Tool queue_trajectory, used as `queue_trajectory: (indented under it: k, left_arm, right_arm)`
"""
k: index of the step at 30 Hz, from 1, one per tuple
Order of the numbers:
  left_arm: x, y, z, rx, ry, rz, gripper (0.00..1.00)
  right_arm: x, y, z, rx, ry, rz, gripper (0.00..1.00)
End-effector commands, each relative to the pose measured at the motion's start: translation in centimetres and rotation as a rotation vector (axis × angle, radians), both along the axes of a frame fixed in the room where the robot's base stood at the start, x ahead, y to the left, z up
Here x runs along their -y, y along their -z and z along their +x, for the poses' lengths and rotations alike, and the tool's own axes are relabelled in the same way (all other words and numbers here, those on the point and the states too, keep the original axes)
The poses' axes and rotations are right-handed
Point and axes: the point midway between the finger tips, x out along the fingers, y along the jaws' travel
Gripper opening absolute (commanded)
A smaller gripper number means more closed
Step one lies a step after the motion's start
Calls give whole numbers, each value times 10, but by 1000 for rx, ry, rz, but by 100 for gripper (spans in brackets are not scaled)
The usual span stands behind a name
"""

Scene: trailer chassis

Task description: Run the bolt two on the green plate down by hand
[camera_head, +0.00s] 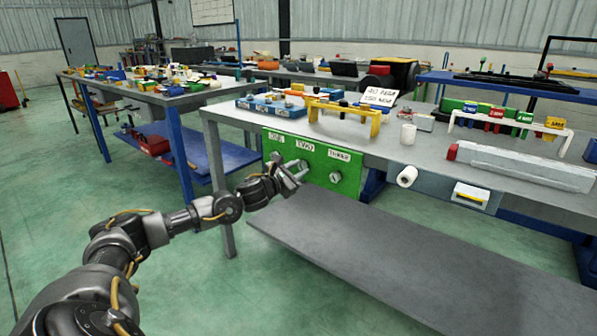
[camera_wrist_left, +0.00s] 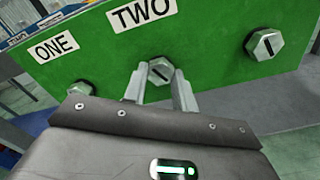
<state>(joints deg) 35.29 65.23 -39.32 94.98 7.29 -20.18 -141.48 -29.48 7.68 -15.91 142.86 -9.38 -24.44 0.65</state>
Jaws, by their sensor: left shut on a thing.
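The green plate (camera_head: 345,180) hangs on the front edge of the workbench, with labels ONE, TWO and THREE. It fills the upper part of the left wrist view (camera_wrist_left: 215,75). Bolt two (camera_wrist_left: 160,69) is a silver hex head with a dark slot, below the TWO label. My left gripper (camera_head: 298,170) has its fingers on either side of that head and is shut on it; it also shows in the left wrist view (camera_wrist_left: 160,78). Another hex bolt (camera_wrist_left: 265,45) sits to the right, its head standing out from the plate. A bolt under ONE (camera_wrist_left: 80,88) is partly dark. My right gripper is not in view.
The workbench top (camera_head: 430,145) carries a yellow stand (camera_head: 345,112), a sign (camera_head: 380,96) and a white rack (camera_head: 510,125). A paper roll (camera_head: 407,177) hangs on the front edge. A grey lower shelf (camera_head: 370,250) juts out below the plate.

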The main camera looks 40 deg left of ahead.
Motion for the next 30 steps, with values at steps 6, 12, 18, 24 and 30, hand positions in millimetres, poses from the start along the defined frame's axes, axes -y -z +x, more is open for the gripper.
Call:
queue_trajectory:
  k: [6,12,18,24,30]
  left_arm:
    - [3,5,-1,-9,6,1,4]
    - [3,3,0,-6,6,0,48]
    - [3,2,1,-3,5,-1,49]
    - [2,2,-7,-3,4,1,49]
    - [3,3,-44,-7,5,4,49]
  right_arm:
    - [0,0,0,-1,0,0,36]
    - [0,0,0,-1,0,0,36]
    - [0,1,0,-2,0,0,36]
    - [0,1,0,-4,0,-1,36]
    - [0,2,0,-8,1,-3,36]
